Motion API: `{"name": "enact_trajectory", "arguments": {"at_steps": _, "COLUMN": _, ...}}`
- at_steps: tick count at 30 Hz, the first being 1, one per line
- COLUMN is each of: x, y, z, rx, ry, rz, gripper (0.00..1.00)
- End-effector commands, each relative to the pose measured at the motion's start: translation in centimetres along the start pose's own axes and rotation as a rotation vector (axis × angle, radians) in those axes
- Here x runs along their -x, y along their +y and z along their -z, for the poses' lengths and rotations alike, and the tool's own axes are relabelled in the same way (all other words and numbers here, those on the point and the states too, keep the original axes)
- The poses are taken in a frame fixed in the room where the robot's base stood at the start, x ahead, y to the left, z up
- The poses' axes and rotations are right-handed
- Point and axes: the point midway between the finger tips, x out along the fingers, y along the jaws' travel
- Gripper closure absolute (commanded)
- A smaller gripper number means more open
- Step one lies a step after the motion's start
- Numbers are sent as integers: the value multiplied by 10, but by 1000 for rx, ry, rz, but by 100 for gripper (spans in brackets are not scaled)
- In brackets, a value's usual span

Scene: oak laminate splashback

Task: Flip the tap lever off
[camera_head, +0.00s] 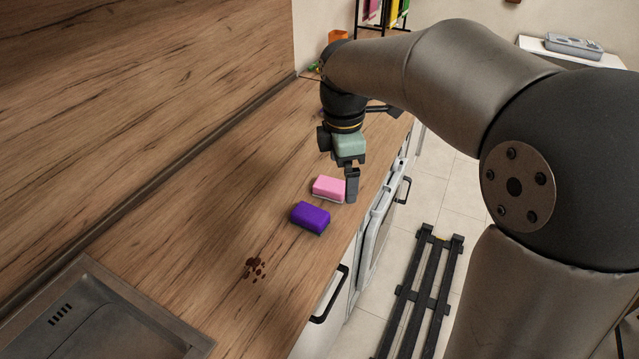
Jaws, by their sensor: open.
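No tap or tap lever shows in the head view. Part of a grey metal sink (100,320) with a slotted overflow or drain shows at the lower left, cut off by the frame edge. My gripper (350,182) is open and points down over the wooden worktop, well to the far right of the sink. Its dark finger is just right of a pink sponge (328,187); I cannot tell whether they touch. The other finger is not clearly visible. A pale green part or block shows at the gripper's palm.
A purple sponge (311,217) lies nearer than the pink one. Brown spots (255,268) mark the worktop (200,240) between it and the sink. The wooden splashback (130,90) rises at left. Cabinet handles (330,295) jut out along the front.

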Motion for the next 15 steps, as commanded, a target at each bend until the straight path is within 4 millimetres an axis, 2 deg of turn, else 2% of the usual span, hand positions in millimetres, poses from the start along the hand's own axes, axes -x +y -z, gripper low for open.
{"name": "enact_trajectory", "arguments": {"at_steps": 1, "x": -19, "y": 22, "z": 12, "rx": 156, "ry": 9, "rz": 10, "gripper": 0}}
{"name": "enact_trajectory", "arguments": {"at_steps": 3, "x": -29, "y": 47, "z": 25, "rx": 371, "ry": 20, "rz": 15, "gripper": 0}}
{"name": "enact_trajectory", "arguments": {"at_steps": 6, "x": -41, "y": 73, "z": 39, "rx": 611, "ry": 36, "rz": 20, "gripper": 0}}
{"name": "enact_trajectory", "arguments": {"at_steps": 10, "x": -49, "y": 90, "z": 50, "rx": 790, "ry": 51, "rz": 18, "gripper": 0}}
{"name": "enact_trajectory", "arguments": {"at_steps": 15, "x": -63, "y": 94, "z": 53, "rx": 846, "ry": 57, "rz": 22, "gripper": 0}}
